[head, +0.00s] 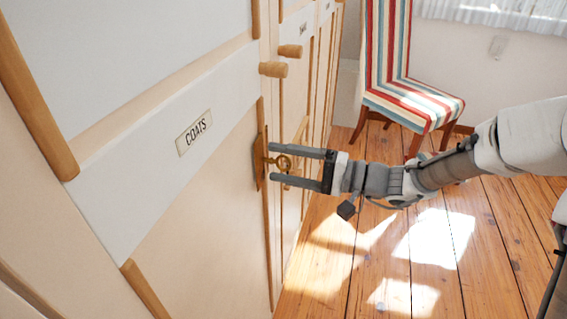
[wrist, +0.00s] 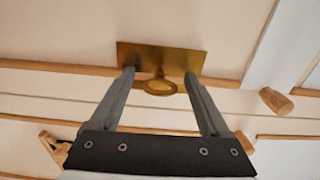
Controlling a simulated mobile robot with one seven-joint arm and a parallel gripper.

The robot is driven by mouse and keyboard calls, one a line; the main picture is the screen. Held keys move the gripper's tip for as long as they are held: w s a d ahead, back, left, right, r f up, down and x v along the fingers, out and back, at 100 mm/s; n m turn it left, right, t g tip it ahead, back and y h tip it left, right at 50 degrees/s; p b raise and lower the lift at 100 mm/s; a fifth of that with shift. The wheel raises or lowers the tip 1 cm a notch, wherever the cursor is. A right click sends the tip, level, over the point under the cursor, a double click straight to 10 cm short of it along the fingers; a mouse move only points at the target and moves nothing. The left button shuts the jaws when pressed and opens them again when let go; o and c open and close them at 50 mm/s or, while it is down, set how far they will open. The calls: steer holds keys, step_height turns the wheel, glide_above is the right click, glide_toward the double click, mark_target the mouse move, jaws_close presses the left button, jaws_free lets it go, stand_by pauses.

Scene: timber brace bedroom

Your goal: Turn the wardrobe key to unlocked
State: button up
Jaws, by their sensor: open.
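The wardrobe key (head: 282,162) is brass with a ring-shaped bow and sticks out of a brass lock plate (head: 260,161) on the pale wardrobe door (head: 205,215). My gripper (head: 271,163) is open, with one finger above the key and one below it in the head view. In the wrist view my gripper (wrist: 159,75) has its fingers on either side of the key bow (wrist: 159,87), apart from it, with the tips close to the lock plate (wrist: 150,55). The keyhole is hidden behind the bow.
Wooden knobs (head: 273,69) stick out above the lock; one knob (wrist: 276,100) also shows in the wrist view. A label reading COATS (head: 194,132) is on the door. A striped chair (head: 420,105) stands at the back. The plank floor (head: 440,270) is clear.

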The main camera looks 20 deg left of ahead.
steer(key=w+d+p, duration=0.2)
steer(key=d+p, duration=0.1)
steer(key=d, duration=1.4)
steer(key=shift+d+p, duration=0.15)
steer(key=shift+p, duration=0.25)
